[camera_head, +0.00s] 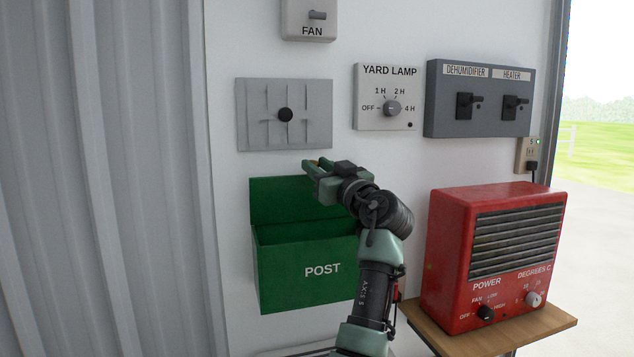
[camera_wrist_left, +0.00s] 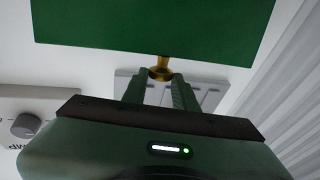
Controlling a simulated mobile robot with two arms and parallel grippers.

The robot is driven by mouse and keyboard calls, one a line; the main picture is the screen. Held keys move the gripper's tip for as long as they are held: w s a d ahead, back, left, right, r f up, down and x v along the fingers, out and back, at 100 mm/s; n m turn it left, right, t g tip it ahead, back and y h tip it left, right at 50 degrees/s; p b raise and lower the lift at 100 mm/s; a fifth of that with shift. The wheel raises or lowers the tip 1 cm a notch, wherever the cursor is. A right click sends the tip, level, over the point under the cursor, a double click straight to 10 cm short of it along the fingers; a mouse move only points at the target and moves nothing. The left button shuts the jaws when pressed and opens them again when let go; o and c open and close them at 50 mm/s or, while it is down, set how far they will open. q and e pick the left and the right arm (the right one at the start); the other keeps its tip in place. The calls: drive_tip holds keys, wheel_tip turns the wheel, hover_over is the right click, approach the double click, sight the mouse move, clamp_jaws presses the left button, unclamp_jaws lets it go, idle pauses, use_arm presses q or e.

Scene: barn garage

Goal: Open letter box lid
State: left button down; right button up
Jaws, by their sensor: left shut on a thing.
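The green letter box (camera_head: 300,285), marked POST, hangs on the white wall in the head view. Its green lid (camera_head: 275,200) stands raised, nearly upright, and the box's top opening shows below it. My left gripper (camera_head: 318,165) is at the lid's upper edge. In the left wrist view its two fingers (camera_wrist_left: 157,82) are shut on the brass knob (camera_wrist_left: 161,70) at the edge of the lid (camera_wrist_left: 150,30). My left arm hides the right part of the lid and box. My right gripper is not in view.
A grey plate with a black knob (camera_head: 285,115) is on the wall just above my gripper. A yard lamp dial (camera_head: 388,98) and a switch panel (camera_head: 480,125) are to the right. A red heater (camera_head: 490,260) stands on a wooden shelf (camera_head: 480,340) right of my arm.

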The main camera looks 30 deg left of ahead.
use_arm(q)
drive_tip(key=shift+s+d+f, duration=0.1)
idle(0.3)
drive_tip(key=c, duration=1.1)
unclamp_jaws()
drive_tip(key=b+v, duration=0.3)
drive_tip(key=v, duration=0.4)
drive_tip(key=shift+s+d, duration=0.2)
drive_tip(key=shift+d, duration=0.1)
drive_tip(key=shift+d+f, duration=0.1)
drive_tip(key=shift+f, duration=0.15)
